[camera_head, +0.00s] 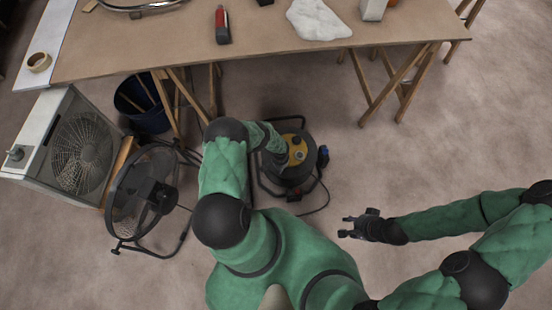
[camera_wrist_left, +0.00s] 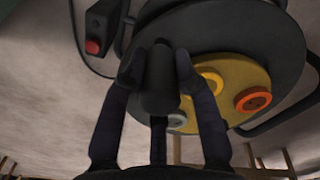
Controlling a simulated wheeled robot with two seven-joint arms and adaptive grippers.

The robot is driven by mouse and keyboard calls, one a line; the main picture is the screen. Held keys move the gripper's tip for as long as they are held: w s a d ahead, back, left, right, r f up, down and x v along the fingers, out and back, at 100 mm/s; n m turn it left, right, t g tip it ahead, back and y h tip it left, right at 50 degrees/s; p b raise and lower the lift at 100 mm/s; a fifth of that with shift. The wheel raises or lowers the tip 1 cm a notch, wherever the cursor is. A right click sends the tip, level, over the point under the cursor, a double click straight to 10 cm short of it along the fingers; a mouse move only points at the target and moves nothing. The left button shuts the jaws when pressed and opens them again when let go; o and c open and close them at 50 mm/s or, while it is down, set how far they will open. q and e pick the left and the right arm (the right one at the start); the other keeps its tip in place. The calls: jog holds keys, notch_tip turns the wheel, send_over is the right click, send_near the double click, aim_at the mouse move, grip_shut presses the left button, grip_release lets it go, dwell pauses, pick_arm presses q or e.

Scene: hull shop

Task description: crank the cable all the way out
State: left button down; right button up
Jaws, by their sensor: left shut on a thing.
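The cable reel (camera_head: 291,178) stands on the floor below the workbench, with a black drum and a yellow hub. In the left wrist view its yellow face (camera_wrist_left: 228,75) has orange and grey round parts. My left gripper (camera_head: 277,146) is at the reel. In the left wrist view its fingers (camera_wrist_left: 160,68) are shut on the black crank handle (camera_wrist_left: 160,95), one on each side. A black cable (camera_head: 322,202) curves out from the reel onto the floor. My right gripper (camera_head: 345,227) is open and empty above the floor, right of the reel.
The workbench (camera_head: 270,42) holds a red tool (camera_head: 222,25) and a white cloth-like bundle (camera_head: 318,20); its trestle legs stand behind the reel. A black fan (camera_head: 140,193), a blue bucket (camera_head: 142,103) and a boxed fan unit (camera_head: 80,150) are left. Floor to the right is clear.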

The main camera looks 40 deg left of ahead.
pick_arm(q)
jog(key=d+n, duration=0.1)
jog(key=w+d+n, duration=0.1)
jog(key=d+n, duration=0.1)
jog(key=shift+w+d+n, duration=0.3)
jog(key=shift+w, duration=0.1)
jog(key=shift+w+d+n+b, duration=0.6)
jog(key=shift+d+n, duration=0.2)
jog(key=shift+w+d+r, duration=0.1)
jog(key=shift+w+d, duration=0.4)
jog(key=shift+w, duration=0.1)
jog(key=c, duration=1.3)
grip_release()
jog(key=o, duration=0.4)
jog(key=shift+c, duration=0.2)
jog(key=shift+d, duration=0.1)
